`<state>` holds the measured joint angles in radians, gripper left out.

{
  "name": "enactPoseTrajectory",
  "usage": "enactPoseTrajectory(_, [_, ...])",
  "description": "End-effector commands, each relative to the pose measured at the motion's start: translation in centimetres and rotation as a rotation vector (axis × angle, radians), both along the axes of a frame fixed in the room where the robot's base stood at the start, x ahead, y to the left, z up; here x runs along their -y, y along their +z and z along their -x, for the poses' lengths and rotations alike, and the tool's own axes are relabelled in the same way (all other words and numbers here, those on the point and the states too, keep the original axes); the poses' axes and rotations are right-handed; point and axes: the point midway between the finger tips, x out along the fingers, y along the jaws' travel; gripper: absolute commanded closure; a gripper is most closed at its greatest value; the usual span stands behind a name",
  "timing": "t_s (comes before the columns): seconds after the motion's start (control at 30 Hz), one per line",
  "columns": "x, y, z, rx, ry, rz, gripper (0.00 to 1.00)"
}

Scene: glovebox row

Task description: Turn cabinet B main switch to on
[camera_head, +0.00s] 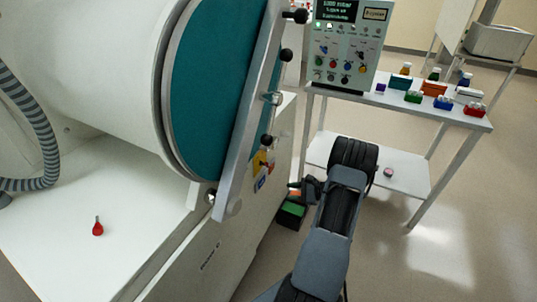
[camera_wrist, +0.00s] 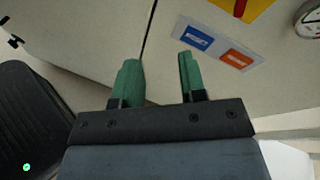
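A yellow plate (camera_wrist: 252,6) with a red part (camera_wrist: 240,8) on it is cut off by the top edge of the wrist view. It is likely the main switch, but its position cannot be read. In the head view the yellow plate (camera_head: 262,160) sits on the white cabinet's front (camera_head: 225,240), below the round teal door. My gripper (camera_wrist: 158,75) is open and empty. Its green fingers point at the cabinet front, left of and below the plate. In the head view my gripper (camera_head: 299,190) is small and dark, near the cabinet front. No B lettering is readable.
Blue (camera_wrist: 195,38) and orange (camera_wrist: 238,57) labels lie beside the plate. The tilted door frame (camera_head: 245,110) with knobs overhangs the front. A white cart (camera_head: 400,110) with a control box (camera_head: 345,45) and small coloured items stands right.

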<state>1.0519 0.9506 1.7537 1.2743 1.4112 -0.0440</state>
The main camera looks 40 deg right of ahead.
Motion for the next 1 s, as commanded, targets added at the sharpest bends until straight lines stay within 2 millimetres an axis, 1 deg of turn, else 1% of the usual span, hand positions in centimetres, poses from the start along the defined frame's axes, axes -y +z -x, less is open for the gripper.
enactPoseTrajectory(0.03, [1.5,0.6,-0.4,0.046,-0.062,-0.036,0.62])
enactPoseTrajectory(0.13, [3.6,1.6,-1.3,0.137,-0.153,-0.081,0.62])
enactPoseTrajectory(0.2, [4.5,2.3,-1.8,0.186,-0.19,-0.099,0.62])
enactPoseTrajectory(0.33, [5.0,3.2,-2.8,0.239,-0.218,-0.114,0.62])
enactPoseTrajectory(0.47, [4.2,3.5,-4.4,0.251,-0.22,-0.118,0.62])
enactPoseTrajectory(0.8, [1.1,3.4,-10.1,0.248,-0.218,-0.116,0.62])
enactPoseTrajectory(1.0, [-0.2,3.4,-12.6,0.249,-0.22,-0.116,0.62])
